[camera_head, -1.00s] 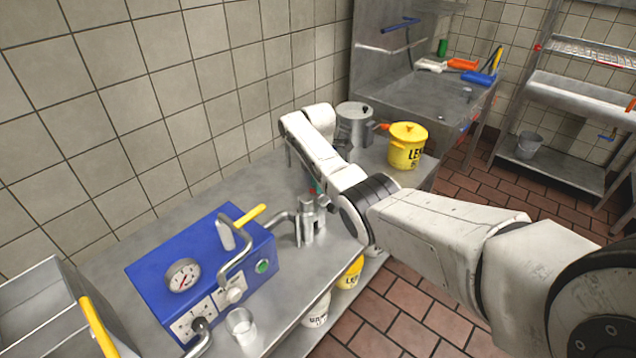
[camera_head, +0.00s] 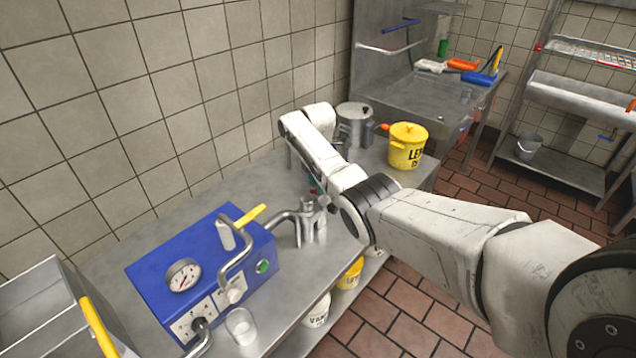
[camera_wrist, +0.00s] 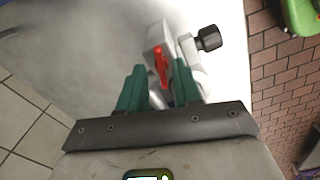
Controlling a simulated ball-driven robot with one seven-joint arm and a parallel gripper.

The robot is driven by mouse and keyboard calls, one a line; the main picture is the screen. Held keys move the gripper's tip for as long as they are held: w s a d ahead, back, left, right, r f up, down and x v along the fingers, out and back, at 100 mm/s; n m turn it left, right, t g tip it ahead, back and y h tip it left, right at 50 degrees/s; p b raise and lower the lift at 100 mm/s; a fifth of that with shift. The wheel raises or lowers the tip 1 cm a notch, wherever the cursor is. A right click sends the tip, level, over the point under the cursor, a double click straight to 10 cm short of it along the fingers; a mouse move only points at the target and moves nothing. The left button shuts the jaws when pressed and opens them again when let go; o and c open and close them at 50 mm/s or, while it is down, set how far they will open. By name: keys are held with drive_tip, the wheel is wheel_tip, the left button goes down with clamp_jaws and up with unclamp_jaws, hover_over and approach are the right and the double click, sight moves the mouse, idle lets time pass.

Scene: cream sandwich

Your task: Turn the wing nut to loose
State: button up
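A grey metal fitting (camera_head: 306,228) stands on the counter at the end of a bent pipe from the blue machine. Its top has splayed, wing-like parts (camera_head: 321,201), partly hidden by my arm. In the wrist view, a pale grey block (camera_wrist: 155,38) with a red strip (camera_wrist: 161,68) and a dark knob (camera_wrist: 209,38) beside it lies just beyond my gripper. I cannot tell clearly which part is the wing nut. My gripper (camera_wrist: 161,72) has two green fingers, apart, with the red strip between their tips. No firm contact shows. In the head view my forearm hides most of the gripper.
The blue machine (camera_head: 165,262) with a gauge and yellow-handled lever stands left of the fitting. A glass (camera_head: 241,327) stands at the counter's front. A steel pot (camera_head: 354,125) and a yellow pot (camera_head: 407,147) stand at the back. The counter (camera_head: 180,212) is clear along the wall.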

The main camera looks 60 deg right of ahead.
wheel_tip(320, 180, up, 11)
drive_tip(key=shift+f+b, duration=0.15)
drive_tip(key=shift+b, duration=0.3)
idle(0.3)
drive_tip(key=shift+s, duration=0.1)
idle(0.4)
